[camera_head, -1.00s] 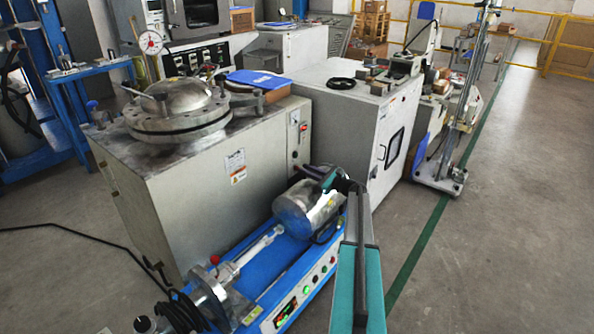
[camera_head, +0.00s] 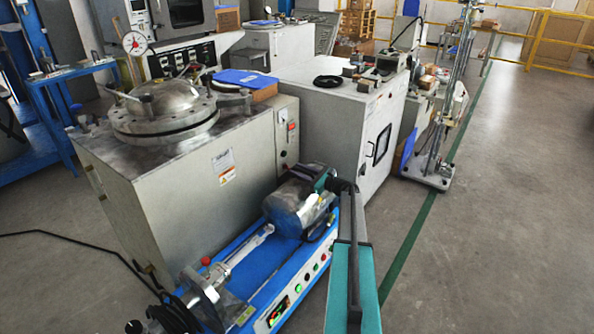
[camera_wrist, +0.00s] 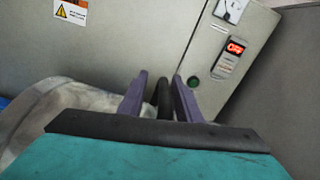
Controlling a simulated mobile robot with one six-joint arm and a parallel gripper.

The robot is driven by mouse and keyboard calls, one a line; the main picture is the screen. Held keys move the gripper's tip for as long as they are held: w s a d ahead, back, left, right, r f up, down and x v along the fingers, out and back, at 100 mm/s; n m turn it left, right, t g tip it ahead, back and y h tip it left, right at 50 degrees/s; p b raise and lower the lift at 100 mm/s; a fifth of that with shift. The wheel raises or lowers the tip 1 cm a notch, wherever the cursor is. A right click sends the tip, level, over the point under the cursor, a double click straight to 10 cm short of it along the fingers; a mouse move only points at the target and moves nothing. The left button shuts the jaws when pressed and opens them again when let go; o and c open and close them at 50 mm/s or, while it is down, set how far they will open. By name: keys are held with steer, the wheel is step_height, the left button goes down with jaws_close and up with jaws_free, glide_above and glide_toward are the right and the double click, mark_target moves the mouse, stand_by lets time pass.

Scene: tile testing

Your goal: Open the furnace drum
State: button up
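A grey metal drum (camera_head: 288,208) lies on a long blue bench unit (camera_head: 252,265), in front of the cabinets. Its curved, worn surface also fills the lower left of the wrist view (camera_wrist: 70,115). My gripper (camera_head: 318,178) is at the upper right side of the drum, small and partly hidden by my arm in the head view. In the wrist view my gripper's two purple fingers (camera_wrist: 160,97) stand apart, with a dark upright bar (camera_wrist: 165,98) between them. Narrow gaps show beside the bar; I cannot tell whether the fingers touch it.
A grey cabinet with a domed, bolted metal lid (camera_head: 165,103) stands behind the bench unit. Its control panel (camera_wrist: 230,50) is close in front of my gripper. A white cabinet (camera_head: 325,135) stands behind right. The floor at right is clear, with a green line (camera_head: 412,240).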

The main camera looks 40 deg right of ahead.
steer(key=p+v, duration=0.2)
steer(key=v, duration=1)
steer(key=shift+s+f, duration=0.1)
steer(key=shift+s, duration=0.05)
steer(key=shift+s+d, duration=0.1)
